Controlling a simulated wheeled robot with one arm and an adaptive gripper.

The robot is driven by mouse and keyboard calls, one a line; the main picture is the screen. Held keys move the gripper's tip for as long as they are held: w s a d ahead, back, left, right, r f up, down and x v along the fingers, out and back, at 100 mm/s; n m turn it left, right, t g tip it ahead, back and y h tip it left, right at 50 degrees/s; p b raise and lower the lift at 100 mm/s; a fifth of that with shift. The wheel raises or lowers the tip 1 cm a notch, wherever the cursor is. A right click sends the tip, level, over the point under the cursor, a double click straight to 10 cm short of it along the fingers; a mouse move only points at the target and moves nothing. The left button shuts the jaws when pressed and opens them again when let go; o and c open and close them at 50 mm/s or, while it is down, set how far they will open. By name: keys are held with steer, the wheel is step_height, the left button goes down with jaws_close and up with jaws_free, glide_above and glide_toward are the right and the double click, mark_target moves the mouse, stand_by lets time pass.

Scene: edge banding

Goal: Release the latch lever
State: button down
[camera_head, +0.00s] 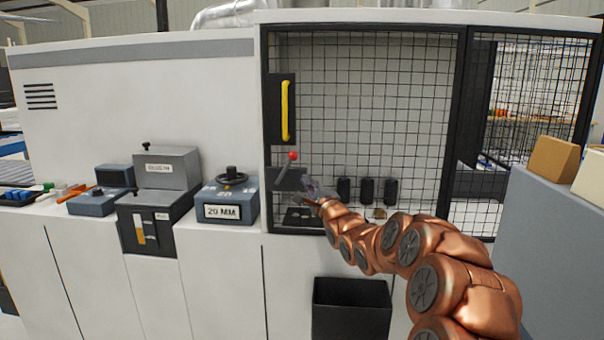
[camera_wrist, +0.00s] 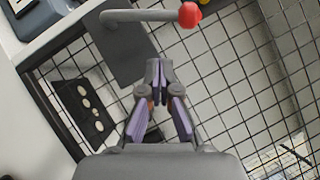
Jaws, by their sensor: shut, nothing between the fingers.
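The latch lever (camera_head: 287,166) is a grey rod with a red ball knob at its upper right end. It is mounted on a dark plate (camera_head: 286,180) at the lower left of the mesh guard door. In the wrist view the lever (camera_wrist: 145,15) lies across the top, its red knob (camera_wrist: 189,14) at the right end. My gripper (camera_head: 310,187) is just right of and below the lever in the head view. In the wrist view my gripper (camera_wrist: 156,68) is shut and empty, its tips over the dark plate and apart from the lever.
The mesh door (camera_head: 370,100) has a yellow handle (camera_head: 285,110) above the lever. Several black cylinders (camera_head: 367,190) show behind the mesh. A box labelled 20 MM (camera_head: 225,212) stands left of the door. A black bin (camera_head: 350,308) is below. A grey cabinet (camera_head: 560,225) stands at right.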

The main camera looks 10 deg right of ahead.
steer(key=b+v, duration=0.1)
steer(key=v, duration=0.7)
steer(key=shift+s+f+b, duration=0.2)
steer(key=shift+f+b, duration=0.05)
steer(key=shift+b, duration=0.15)
steer(key=shift+a, duration=0.1)
steer(key=s+a+f+n+g+h+p, duration=0.1)
steer(key=s+a+f+n+g+h, duration=0.1)
steer(key=s+f+n+g, duration=0.55)
steer(key=s+a+f+n+g+h+p, duration=0.1)
steer(key=s+a+f+n+g, duration=0.2)
steer(key=s, duration=0.7)
steer(key=s+f+n+g, duration=0.2)
steer(key=s+n+g, duration=0.1)
steer(key=s, duration=0.9)
steer(key=s+f+n+g+h+p, duration=0.1)
steer(key=s+f+n+g, duration=0.1)
steer(key=s, duration=1.1)
steer(key=s+d+f+n+g, duration=0.1)
steer(key=s+n+g, duration=0.3)
steer(key=s, duration=0.9)
steer(key=f+g, duration=0.1)
steer(key=g, duration=0.1)
steer(key=shift+s+g+h+p, duration=0.2)
steer(key=shift+g+h+p, duration=0.15)
steer(key=shift+h+p, duration=0.05)
steer(key=shift+f+n, duration=0.1)
steer(key=shift+n, duration=0.15)
